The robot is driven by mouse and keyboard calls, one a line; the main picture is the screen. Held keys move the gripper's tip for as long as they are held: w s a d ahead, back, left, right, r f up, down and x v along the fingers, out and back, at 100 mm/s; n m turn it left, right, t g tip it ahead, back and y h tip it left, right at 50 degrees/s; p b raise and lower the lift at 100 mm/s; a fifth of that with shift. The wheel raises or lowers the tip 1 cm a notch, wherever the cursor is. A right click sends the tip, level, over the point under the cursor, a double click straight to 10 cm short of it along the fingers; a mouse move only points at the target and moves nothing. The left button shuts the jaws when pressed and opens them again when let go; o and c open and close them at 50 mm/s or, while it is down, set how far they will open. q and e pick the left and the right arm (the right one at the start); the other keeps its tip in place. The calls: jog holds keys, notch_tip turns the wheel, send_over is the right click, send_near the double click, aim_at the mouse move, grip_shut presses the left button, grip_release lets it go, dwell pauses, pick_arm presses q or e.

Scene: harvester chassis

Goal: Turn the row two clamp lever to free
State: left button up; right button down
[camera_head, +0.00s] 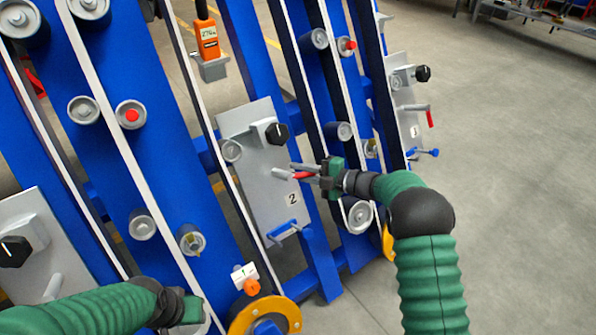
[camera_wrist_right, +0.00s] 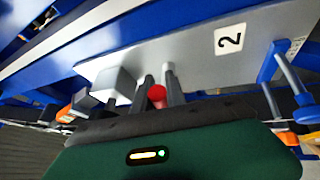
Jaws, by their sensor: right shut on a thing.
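The row two plate (camera_head: 247,180) is grey, marked by a "2" label (camera_head: 292,199). Its clamp lever (camera_head: 282,174) has a grey shaft and a red grip, and sticks out to the right just above the label. My right gripper (camera_head: 304,172) is shut on the lever, its fingers on either side of the red grip. In the right wrist view the red grip (camera_wrist_right: 157,95) shows between the two grey fingers, in front of the plate. My left gripper (camera_head: 198,312) is at the bottom left, mostly hidden by its own arm; its fingers do not show clearly.
A black knob (camera_head: 277,133) sits above the lever and a blue handle (camera_head: 285,231) below it. Blue beams with grey rollers surround the plate. Another plate (camera_head: 408,105) with a red-tipped lever stands to the right. Open floor (camera_head: 510,170) lies at the right.

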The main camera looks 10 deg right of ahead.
jog(key=shift+s+f, duration=0.1)
jog(key=shift+f, duration=0.05)
jog(key=c, duration=1.4)
grip_release()
jog(key=shift+o, duration=0.2)
jog(key=p+v, duration=0.6)
jog(key=v, duration=1)
jog(key=shift+s+d, duration=0.2)
jog(key=shift+d, duration=0.1)
